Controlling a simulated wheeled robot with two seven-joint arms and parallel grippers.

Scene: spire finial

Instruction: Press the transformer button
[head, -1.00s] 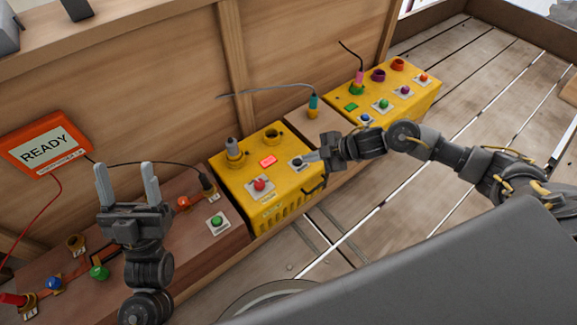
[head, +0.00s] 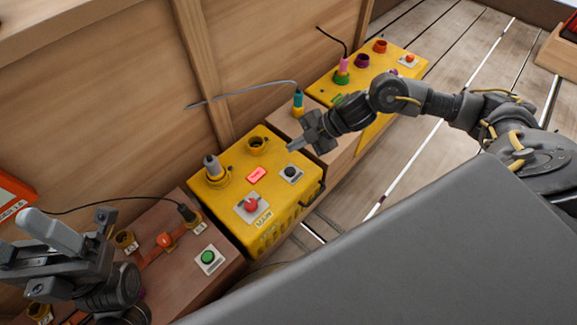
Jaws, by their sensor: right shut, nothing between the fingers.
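A yellow box (head: 222,209) stands in the middle of the head view. On its top are a black button (head: 291,172) on a white plate, a red knob (head: 251,205) on a white plate, and a lit red indicator (head: 257,175). I cannot tell from lettering which control is the transformer button. My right gripper (head: 293,147) is shut and empty, with its tip just above and behind the black button in the picture, apart from it. My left gripper (head: 76,228) is open and empty at the lower left, over the brown panel.
A second yellow box (head: 405,66) with coloured sockets and buttons stands at the upper right, partly behind my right arm. A brown panel (head: 226,262) at the left carries a green button (head: 208,257). A wooden wall (head: 100,110) closes the back.

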